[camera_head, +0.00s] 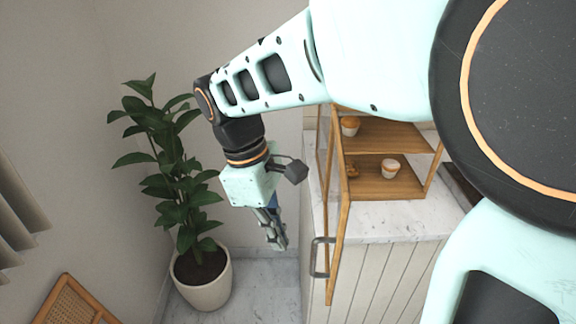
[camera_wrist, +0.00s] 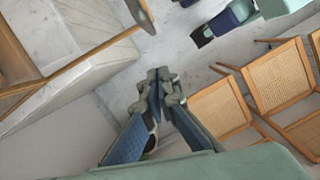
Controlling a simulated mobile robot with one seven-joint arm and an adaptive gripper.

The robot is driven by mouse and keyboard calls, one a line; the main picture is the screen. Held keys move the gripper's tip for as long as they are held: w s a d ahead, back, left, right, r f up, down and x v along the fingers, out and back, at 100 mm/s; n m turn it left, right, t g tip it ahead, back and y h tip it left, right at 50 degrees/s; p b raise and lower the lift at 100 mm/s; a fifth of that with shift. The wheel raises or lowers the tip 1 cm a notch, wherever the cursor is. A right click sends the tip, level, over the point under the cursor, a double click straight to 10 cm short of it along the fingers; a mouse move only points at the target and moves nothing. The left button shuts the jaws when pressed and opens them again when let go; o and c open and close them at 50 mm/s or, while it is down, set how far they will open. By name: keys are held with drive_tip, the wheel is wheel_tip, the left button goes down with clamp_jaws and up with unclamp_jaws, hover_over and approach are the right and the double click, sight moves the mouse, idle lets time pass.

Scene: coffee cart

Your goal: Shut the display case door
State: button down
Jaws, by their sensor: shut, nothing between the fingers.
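The wooden display case (camera_head: 390,188) stands on the marble counter in the head view. Its wood-framed glass door (camera_head: 340,225) stands open, swung out past the counter's front and seen almost edge-on. A grey bar handle (camera_head: 314,258) is on the door's outer side. My gripper (camera_head: 280,245) points down to the left of the door, a short way from the handle and apart from it. Its fingers are together and empty, as the wrist view also shows (camera_wrist: 160,80). In the wrist view, part of the door frame (camera_wrist: 95,50) crosses the upper left. My arm hides the case's top.
The marble counter (camera_head: 385,217) has a panelled front. A cup (camera_head: 390,168) and pastries sit on the case's shelves. A potted plant (camera_head: 200,280) stands at left. Cane chairs (camera_wrist: 275,80) are at the wrist view's right.

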drive_tip(key=shift+s+d+f+p, duration=0.1)
drive_tip(key=shift+s+d+f, duration=0.1)
drive_tip(key=shift+d, duration=0.45)
drive_tip(key=shift+s+d+f+p, duration=0.15)
drive_tip(key=shift+s+d, duration=0.1)
drive_tip(key=shift+d, duration=0.4)
drive_tip(key=shift+s+d+f+p, duration=0.1)
drive_tip(key=shift+s+d, duration=0.1)
drive_tip(key=shift+d, duration=0.45)
drive_tip(key=shift+d, duration=0.2)
